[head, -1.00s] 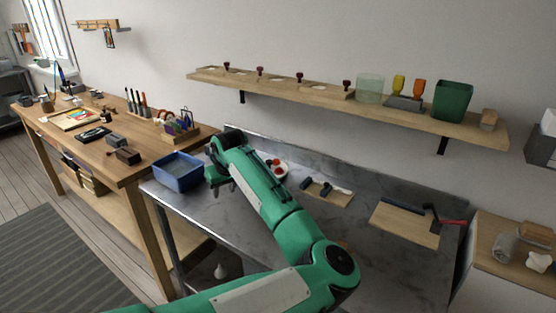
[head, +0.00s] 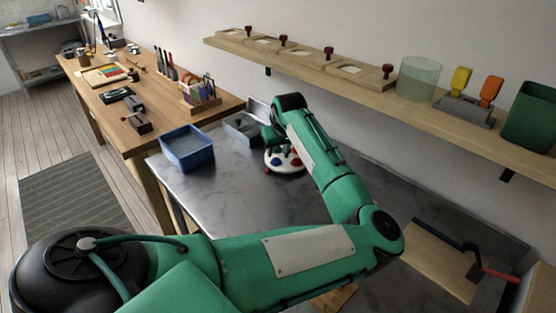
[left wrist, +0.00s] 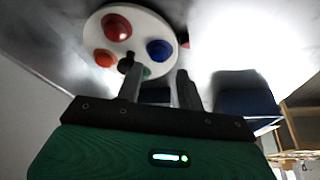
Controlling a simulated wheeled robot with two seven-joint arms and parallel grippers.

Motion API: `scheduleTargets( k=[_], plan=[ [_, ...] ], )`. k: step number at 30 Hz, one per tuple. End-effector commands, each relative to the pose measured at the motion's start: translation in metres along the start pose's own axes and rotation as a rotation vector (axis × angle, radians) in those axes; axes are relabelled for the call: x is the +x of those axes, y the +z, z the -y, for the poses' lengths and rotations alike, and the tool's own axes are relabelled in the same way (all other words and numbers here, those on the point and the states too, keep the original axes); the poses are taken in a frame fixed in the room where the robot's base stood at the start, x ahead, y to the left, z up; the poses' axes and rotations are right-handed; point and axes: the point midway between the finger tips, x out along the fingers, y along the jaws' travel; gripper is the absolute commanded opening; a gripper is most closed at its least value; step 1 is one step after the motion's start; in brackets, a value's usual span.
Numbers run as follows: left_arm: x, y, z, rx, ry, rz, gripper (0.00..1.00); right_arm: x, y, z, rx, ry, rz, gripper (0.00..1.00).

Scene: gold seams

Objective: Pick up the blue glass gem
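The blue glass gem (left wrist: 160,50) lies on a round white dish (left wrist: 154,24) in the left wrist view, beside a large red gem (left wrist: 117,27), an orange gem (left wrist: 104,58) and a partly hidden green gem (left wrist: 146,72). The dish also shows in the head view (head: 286,171), on the grey worktop just beyond my left gripper (head: 270,140). In the left wrist view its two fingers (left wrist: 157,78) stand apart with nothing held between them. The blue gem lies past the fingertips, apart from them. My right gripper is not in view.
A blue tub (head: 187,152) and a grey box (head: 242,126) stand left of the dish. A shelf (head: 330,72) with jars and stamps runs along the wall above. A wooden board (head: 435,258) with a red-handled tool lies at the right. The worktop's front left is clear.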

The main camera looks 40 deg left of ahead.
Motion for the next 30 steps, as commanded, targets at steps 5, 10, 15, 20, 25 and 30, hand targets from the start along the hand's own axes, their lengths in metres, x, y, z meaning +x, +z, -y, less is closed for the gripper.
scheduleTargets(
  k=[5, 10, 15, 20, 25, 30],
  plan=[
    [0.028, 0.002, -0.001, 0.001, 0.0, 0.002, 0.38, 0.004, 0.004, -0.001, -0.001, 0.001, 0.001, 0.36],
    [0.043, 0.002, -0.001, 0.001, 0.0, 0.001, 0.38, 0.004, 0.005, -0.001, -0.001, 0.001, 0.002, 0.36],
    [0.045, 0.002, -0.001, 0.0, 0.0, 0.0, 0.38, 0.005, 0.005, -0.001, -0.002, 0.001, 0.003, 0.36],
    [0.044, 0.002, -0.001, 0.0, 0.0, 0.0, 0.18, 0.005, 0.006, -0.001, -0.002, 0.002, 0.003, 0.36],
    [0.044, 0.002, -0.001, 0.0, 0.001, 0.0, 0.05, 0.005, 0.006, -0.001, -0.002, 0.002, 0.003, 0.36],
    [0.044, 0.002, -0.001, 0.0, 0.001, 0.0, 0.05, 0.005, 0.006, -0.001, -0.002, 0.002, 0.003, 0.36]
  ],
)
